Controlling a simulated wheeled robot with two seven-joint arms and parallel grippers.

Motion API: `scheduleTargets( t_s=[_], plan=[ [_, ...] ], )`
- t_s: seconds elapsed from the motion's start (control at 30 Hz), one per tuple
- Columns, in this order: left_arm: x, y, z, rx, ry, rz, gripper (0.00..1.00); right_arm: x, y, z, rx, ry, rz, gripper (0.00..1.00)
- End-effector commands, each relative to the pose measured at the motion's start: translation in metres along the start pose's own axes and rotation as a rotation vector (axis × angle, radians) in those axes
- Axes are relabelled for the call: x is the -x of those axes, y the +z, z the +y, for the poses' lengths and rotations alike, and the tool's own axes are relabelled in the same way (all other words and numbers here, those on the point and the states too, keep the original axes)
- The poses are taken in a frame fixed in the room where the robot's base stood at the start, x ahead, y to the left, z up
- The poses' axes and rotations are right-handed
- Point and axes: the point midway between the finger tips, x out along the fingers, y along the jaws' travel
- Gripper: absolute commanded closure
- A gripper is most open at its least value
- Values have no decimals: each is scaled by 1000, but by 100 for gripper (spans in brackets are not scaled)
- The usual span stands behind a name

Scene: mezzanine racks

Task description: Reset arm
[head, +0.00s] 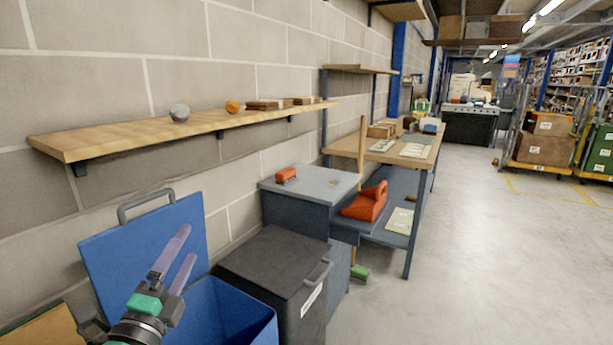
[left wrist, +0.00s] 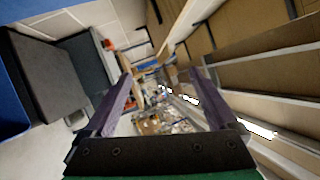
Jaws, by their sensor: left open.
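My left gripper (head: 188,243) is in the lower left of the head view, its two purple fingers apart and nothing between them. It is in front of the raised lid of a blue bin (head: 240,312) and above the bin's opening. In the left wrist view the left gripper (left wrist: 162,76) also shows spread, empty fingers, with the aisle far beyond. My right gripper is in neither view.
A wooden wall shelf (head: 225,122) holds several small items above the bin. A black lidded bin (head: 275,268) and a grey cabinet (head: 325,185) stand right of it. A workbench (head: 425,150) stands farther back. The floor (head: 480,260) at right is clear.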

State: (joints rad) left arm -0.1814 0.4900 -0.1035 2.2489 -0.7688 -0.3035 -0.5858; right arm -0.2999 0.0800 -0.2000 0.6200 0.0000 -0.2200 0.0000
Motion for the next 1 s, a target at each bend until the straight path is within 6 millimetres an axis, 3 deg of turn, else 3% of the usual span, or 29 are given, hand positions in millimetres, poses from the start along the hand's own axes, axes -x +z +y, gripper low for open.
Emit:
scheduleTargets(
  t_s=[0.03, 0.1, 0.2, 0.3, 0.5, 0.67, 0.87, 1.0],
  plan=[
    [14, 19, 40, 223, 144, -124, 8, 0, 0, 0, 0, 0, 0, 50],
    [43, 33, 97, 496, 343, -292, 8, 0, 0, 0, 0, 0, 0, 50],
    [93, 30, 162, 782, 589, -493, 8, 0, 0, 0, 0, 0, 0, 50],
    [141, 14, 204, 974, 791, -651, 8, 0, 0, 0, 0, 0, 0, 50],
    [225, -28, 245, 1210, 1118, -897, 8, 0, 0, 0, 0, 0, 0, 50],
    [282, -63, 255, 1316, 1347, -1058, 8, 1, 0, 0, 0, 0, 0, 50],
    [289, -74, 324, 1285, 1370, -1069, 8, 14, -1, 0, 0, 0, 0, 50],
    [310, -85, 377, 1266, 1397, -1081, 8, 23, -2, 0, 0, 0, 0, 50]
  ],
)
